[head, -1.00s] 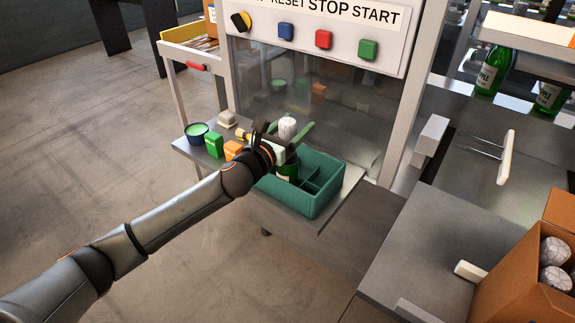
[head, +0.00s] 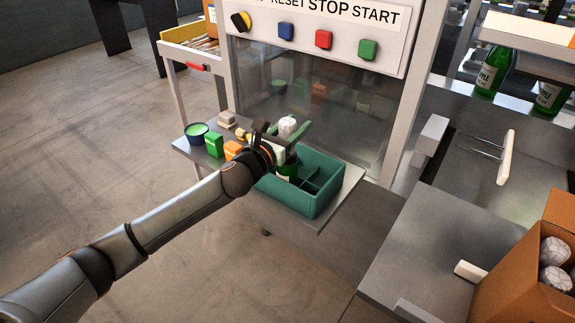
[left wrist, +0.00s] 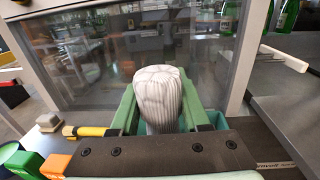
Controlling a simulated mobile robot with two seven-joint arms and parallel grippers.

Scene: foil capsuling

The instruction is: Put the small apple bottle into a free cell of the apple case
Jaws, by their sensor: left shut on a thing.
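The small apple bottle is green with a white pleated foil top (head: 287,126). The foil top also fills the middle of the left wrist view (left wrist: 158,95). My left gripper (head: 285,138) is shut on the bottle just below the foil, with its green fingers on both sides. The bottle is about upright, over the left part of the green apple case (head: 320,202). Its lower body shows at the case's left cells; I cannot tell whether it touches the floor. Cells to the right look empty. My right gripper is not in view.
A blue bowl (head: 197,132), a green block (head: 214,145) and an orange block (head: 233,150) stand left of the case. A glass guard with a button panel (head: 320,38) rises behind. An open carton (head: 530,262) stands at the right.

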